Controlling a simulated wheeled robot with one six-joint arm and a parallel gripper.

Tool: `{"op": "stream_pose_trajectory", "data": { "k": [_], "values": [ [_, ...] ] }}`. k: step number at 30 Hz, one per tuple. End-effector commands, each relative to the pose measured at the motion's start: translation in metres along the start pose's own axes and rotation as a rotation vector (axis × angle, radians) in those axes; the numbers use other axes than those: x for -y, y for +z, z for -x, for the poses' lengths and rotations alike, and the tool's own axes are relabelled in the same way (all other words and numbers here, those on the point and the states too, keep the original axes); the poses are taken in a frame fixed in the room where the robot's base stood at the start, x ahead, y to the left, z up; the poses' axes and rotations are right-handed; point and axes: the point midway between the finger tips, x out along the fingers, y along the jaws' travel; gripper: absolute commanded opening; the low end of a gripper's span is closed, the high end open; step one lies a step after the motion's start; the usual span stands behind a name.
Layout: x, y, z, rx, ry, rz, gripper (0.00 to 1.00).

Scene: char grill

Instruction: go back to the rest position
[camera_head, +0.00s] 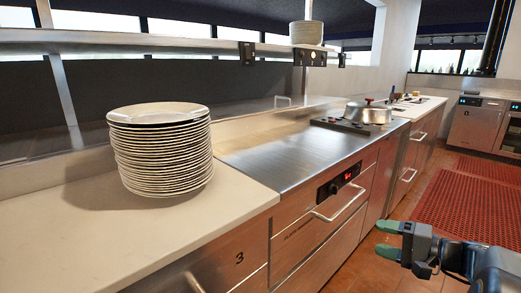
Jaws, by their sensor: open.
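My gripper (387,240) shows at the lower right in the head view, with its two green-tipped fingers apart and nothing between them. It is in front of the counter over the brown floor, clear of the drawers. My dark arm enters from the right edge. No object is in contact with the fingers.
A tall stack of plates (160,150) stands on the white counter (60,225) at left. A steel flat grill (290,155) adjoins it. A lidded pot (368,112) stands beyond. Drawer handles (340,203) stick out. Red mats (465,205) cover open floor at right.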

Motion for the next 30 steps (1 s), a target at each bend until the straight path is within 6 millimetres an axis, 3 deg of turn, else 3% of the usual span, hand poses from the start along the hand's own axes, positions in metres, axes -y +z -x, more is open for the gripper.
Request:
{"op": "stream_pose_trajectory", "data": {
  "k": [1, 8, 11, 18, 24, 30],
  "values": [
    [0.015, 0.009, -0.005, 0.024, 0.036, 0.000, 0.62],
    [0.045, 0.055, -0.028, 0.135, 0.261, 0.006, 0.62],
    [0.066, 0.085, -0.035, 0.192, 0.406, 0.035, 0.62],
    [0.124, 0.156, -0.026, 0.283, 0.827, 0.243, 0.62],
    [0.167, 0.182, -0.005, 0.270, 1.060, 0.499, 0.62],
    [0.199, 0.190, 0.008, 0.234, 1.163, 0.705, 0.62]
  ]
}}
